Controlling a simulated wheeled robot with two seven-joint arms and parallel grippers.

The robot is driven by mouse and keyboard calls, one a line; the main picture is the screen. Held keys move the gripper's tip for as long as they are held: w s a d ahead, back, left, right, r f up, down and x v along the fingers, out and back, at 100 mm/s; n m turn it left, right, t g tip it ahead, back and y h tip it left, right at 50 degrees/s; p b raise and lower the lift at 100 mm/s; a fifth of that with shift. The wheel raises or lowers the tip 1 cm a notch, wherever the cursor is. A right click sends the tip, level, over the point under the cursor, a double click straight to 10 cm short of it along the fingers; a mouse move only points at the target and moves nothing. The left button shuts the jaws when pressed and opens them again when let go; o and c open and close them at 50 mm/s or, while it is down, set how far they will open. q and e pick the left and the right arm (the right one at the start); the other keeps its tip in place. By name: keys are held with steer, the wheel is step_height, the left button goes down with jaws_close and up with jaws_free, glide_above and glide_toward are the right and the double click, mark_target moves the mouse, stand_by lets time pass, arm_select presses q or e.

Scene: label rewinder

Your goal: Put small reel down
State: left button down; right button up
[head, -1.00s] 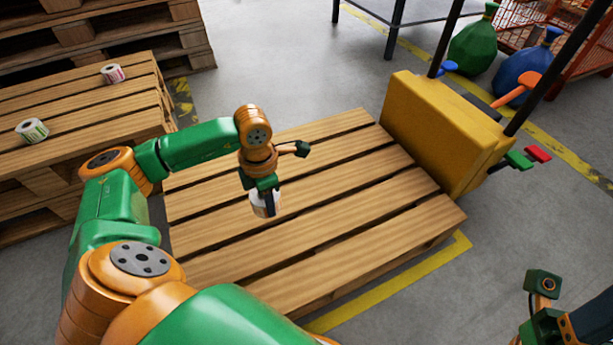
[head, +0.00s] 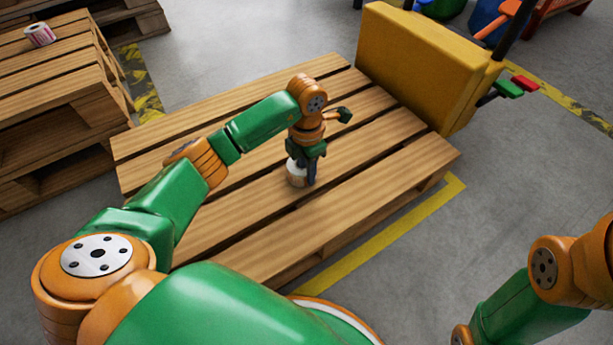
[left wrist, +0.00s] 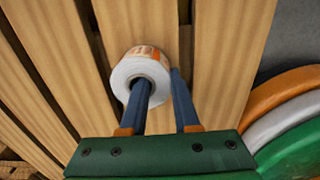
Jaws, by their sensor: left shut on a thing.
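The small reel (head: 296,174) is white with an orange-printed outer side, seen more closely in the left wrist view (left wrist: 126,72). My left gripper (head: 307,180) points down over the middle of the low wooden pallet (head: 390,165) and is shut on the reel. In the left wrist view one finger of the gripper (left wrist: 160,82) sits inside the reel's core and the other lies along its outer right side. The reel is upright, its open core facing the wrist camera. It is at or just above the slats; I cannot tell whether it touches. My right gripper is out of view.
A yellow pallet truck body (head: 425,65) stands at the pallet's far right end. A higher pallet stack (head: 70,95) at left carries another reel (head: 39,34), white and pink. The slats around the held reel are clear. A yellow floor line (head: 385,235) runs along the near side.

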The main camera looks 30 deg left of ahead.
arm_select(q)
steer(key=shift+r, duration=0.1)
steer(key=c, duration=0.6)
jaws_free()
steer(key=shift+c, duration=0.2)
